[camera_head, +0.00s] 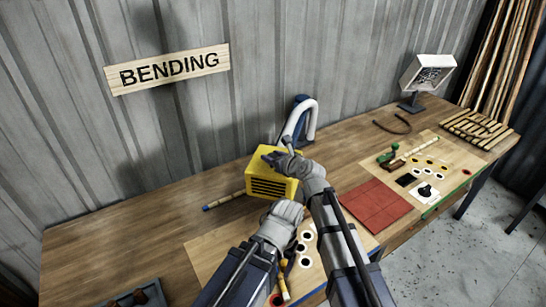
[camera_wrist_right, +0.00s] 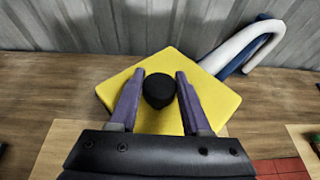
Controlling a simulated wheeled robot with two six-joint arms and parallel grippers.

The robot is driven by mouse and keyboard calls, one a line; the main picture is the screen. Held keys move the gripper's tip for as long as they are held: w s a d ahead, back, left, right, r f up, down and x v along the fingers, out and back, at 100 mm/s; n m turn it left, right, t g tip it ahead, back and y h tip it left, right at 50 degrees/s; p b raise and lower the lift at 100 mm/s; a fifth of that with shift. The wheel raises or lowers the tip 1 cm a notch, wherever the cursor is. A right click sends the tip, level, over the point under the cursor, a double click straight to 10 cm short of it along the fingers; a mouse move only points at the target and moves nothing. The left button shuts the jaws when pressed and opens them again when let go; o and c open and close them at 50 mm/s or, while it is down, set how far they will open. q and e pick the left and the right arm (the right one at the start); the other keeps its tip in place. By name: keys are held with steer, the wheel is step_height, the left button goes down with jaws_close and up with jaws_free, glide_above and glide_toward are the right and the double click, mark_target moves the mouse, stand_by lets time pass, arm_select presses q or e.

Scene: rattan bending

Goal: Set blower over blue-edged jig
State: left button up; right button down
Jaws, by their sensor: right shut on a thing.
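The blower is a yellow box with a slatted front (camera_head: 270,186), at the middle of the bench. My right gripper (camera_head: 280,157) is shut on the black knob (camera_wrist_right: 159,90) on its top, one purple finger on each side. The blue-edged jig (camera_head: 210,252) is a pale board in front of the blower, with white rings (camera_head: 306,236) and an orange-handled piece (camera_head: 284,283). My arms cover much of it. My left gripper is over this jig; its fingers are mostly hidden. I cannot tell whether the blower touches the bench.
A bent white and blue tube (camera_head: 300,118) stands behind the blower. A red tiled mat (camera_head: 375,205) and a green-edged jig (camera_head: 452,186) lie right. The bench's left part is mostly clear.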

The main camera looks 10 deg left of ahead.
steer(key=shift+c, duration=1.8)
jaws_free()
steer(key=p+v, duration=0.3)
steer(key=v, duration=0.5)
steer(key=shift+a, duration=0.1)
steer(key=shift+w, duration=0.1)
